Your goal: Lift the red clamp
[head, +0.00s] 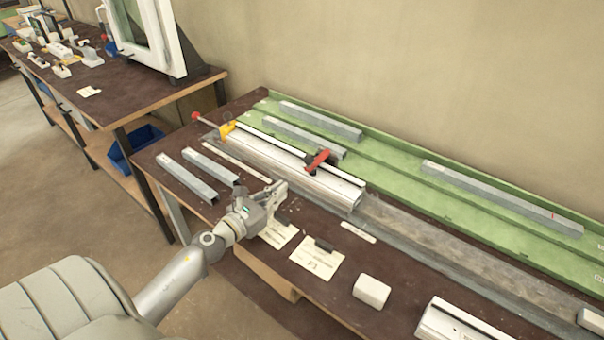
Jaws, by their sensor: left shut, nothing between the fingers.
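The red clamp (317,161) sits on top of the white profile (290,170) near its right end, with a dark part beside its red handle. A second clamp with a yellow jaw (227,130) and a red knob (196,116) is at the profile's left end. My left gripper (279,188) is over the front part of the bench, in front of the profile, to the left of and nearer than the red clamp. It is apart from the clamp. Its fingers are shut and empty. My right gripper is not in view.
Grey bars (188,178) lie left of my gripper. Paper cards (318,258) and a white block (371,291) lie along the front edge. A green tray (395,189) with grey bars runs along the wall. Another bench (130,88) stands at the back left.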

